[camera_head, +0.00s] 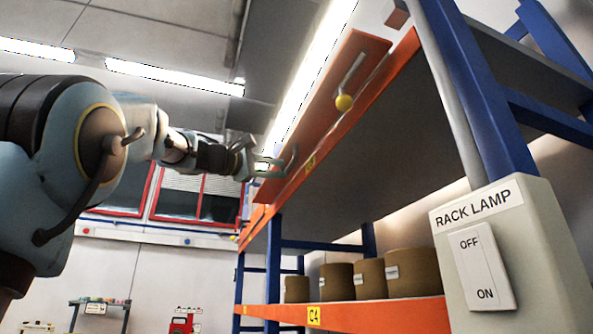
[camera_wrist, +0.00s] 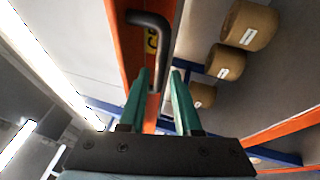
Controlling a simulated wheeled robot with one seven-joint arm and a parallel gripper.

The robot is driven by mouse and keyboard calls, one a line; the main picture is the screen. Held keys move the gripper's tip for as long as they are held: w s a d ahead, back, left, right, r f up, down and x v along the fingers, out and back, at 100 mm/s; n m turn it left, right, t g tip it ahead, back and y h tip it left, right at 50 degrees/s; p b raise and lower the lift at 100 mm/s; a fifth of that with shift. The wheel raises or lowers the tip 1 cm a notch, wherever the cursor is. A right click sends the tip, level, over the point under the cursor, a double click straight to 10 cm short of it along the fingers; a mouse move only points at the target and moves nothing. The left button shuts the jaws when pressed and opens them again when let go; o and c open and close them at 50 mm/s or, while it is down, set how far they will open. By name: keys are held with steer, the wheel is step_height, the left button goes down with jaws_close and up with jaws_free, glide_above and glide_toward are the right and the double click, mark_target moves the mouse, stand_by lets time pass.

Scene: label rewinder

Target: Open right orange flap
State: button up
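The orange flap (camera_head: 328,95) is a long panel along the upper orange beam of the rack, tilted in the head view. Its grey bar handle (camera_head: 291,160) is at the near lower end; in the wrist view the dark handle (camera_wrist: 160,45) runs down in front of the fingers. My gripper (camera_head: 270,166) is just left of the handle. In the wrist view my gripper (camera_wrist: 160,72) has two green fingers apart, with the lower end of the handle seen between them. I cannot tell whether either finger touches it.
Brown rolls (camera_head: 411,272) stand on the lower shelf (camera_head: 385,316). A rack lamp switch box (camera_head: 540,250) and blue posts (camera_head: 485,90) are on the right. Open space lies left of the rack.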

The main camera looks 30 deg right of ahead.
mark_target(296, 171)
steer(key=p+x, duration=0.2)
steer(key=x, duration=0.5)
steer(key=shift+d+p, duration=0.25)
steer(key=shift+p, duration=0.05)
steer(key=shift+w+r, duration=0.1)
steer(key=shift+c, duration=0.2)
jaws_close()
stand_by(0.8)
